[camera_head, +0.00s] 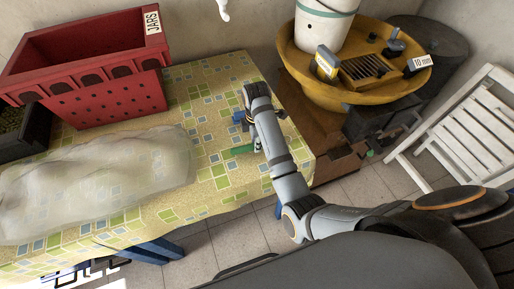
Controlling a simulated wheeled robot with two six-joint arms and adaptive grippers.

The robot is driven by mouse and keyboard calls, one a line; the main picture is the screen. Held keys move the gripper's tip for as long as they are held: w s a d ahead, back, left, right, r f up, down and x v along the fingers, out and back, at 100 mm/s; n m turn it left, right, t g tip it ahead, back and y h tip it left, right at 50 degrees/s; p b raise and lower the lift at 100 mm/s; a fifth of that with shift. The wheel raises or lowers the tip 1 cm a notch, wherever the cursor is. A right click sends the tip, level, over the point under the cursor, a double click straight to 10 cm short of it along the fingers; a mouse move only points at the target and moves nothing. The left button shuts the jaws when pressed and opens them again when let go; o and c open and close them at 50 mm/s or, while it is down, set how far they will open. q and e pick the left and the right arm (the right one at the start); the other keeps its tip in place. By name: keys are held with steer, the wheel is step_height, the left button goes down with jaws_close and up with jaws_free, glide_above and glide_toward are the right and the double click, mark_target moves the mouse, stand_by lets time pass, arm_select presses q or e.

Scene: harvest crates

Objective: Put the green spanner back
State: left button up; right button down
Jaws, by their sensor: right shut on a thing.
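The green spanner (239,150) shows as a short green bar over the near right part of the patterned table. My right gripper (257,146) is shut on it. My forearm and wrist cover most of this gripper and one end of the spanner. I cannot tell whether the spanner touches the tabletop. My left gripper is not in view. A white "10 mm" label (420,62) stands at the right rim of a round ochre tub (345,98).
A red crate (118,98) labelled "JARS" stands at the table's back left, beside a dark crate (22,145). A translucent sheet (100,175) covers the left of the table (215,75). The tub holds a white bucket (322,28) and a slatted rack. A white slatted chair (465,130) stands right.

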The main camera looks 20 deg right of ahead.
steer(key=shift+s+f+p, duration=0.1)
steer(key=shift+f+p, duration=0.25)
steer(key=shift+f, duration=0.15)
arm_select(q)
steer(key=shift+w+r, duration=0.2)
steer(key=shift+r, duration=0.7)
arm_select(e)
steer(key=shift+f, duration=0.45)
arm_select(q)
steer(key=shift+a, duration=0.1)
arm_select(e)
steer(key=c, duration=1.2)
jaws_free()
steer(key=shift+f, duration=0.15)
steer(key=shift+o, duration=0.2)
